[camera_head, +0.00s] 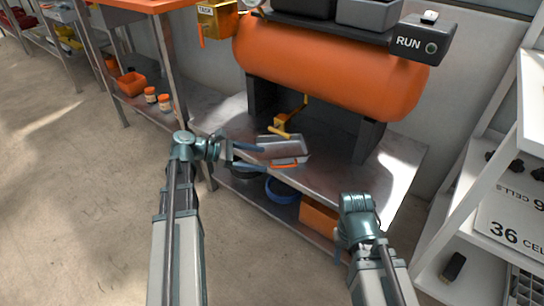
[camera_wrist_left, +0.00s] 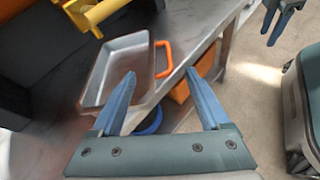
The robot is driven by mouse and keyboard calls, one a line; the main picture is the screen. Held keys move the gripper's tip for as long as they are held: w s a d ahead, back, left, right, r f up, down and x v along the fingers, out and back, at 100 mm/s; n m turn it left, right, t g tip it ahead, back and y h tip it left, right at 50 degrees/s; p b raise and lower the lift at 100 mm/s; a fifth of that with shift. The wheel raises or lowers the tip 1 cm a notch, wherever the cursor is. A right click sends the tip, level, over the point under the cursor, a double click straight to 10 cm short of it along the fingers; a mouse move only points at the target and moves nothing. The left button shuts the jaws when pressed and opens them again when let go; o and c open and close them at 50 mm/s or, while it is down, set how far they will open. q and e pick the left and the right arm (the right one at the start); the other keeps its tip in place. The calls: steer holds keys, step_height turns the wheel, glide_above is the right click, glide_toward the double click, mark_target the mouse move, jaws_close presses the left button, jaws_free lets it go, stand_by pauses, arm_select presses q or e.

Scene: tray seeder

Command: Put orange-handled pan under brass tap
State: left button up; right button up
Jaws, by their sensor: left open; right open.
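The grey metal pan (camera_head: 282,147) lies on the bench just in front of the brass tap (camera_head: 281,122). Its orange handle (camera_head: 285,164) is on its near side. The pan (camera_wrist_left: 117,72), handle (camera_wrist_left: 165,60) and yellow tap parts (camera_wrist_left: 95,14) also show in the left wrist view. I cannot tell whether the spout is over the pan. My left gripper (camera_head: 262,158) is open at the pan's left; in its wrist view the fingers (camera_wrist_left: 160,78) stand apart with nothing between them, near the handle. My right gripper (camera_head: 340,243) is open and empty at the bench's front edge.
The tap hangs below an orange tank (camera_head: 325,68) on dark legs. The metal bench (camera_head: 398,160) is clear at the right. A blue bowl (camera_head: 283,191) and an orange bin (camera_head: 318,216) stand on the shelf below. A white rack (camera_head: 470,170) is at the right.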

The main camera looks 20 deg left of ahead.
arm_select(q)
steer(key=shift+p+v, duration=0.45)
steer(key=shift+v, duration=1.55)
steer(key=s+d+f+m+g+y+p, duration=0.1)
steer(key=s+d+m+g+y+p, duration=0.25)
steer(key=d+m, duration=0.45)
steer(key=s+d+f+m+g+y+p, duration=0.1)
steer(key=s+d+m+g+y+p, duration=0.25)
steer(key=d, duration=0.65)
steer(key=s+d+r+m+y+p, duration=0.2)
steer(key=s+d+m+y+p, duration=0.15)
steer(key=m, duration=0.35)
steer(key=s+d+r+m+y+p, duration=0.25)
steer(key=s+m+p, duration=0.2)
steer(key=m, duration=0.25)
step_height(320, 180, up, 36)
steer(key=p, duration=3.7)
steer(key=shift+w+a, duration=0.15)
steer(key=shift+a, duration=0.35)
steer(key=shift+r, duration=0.1)
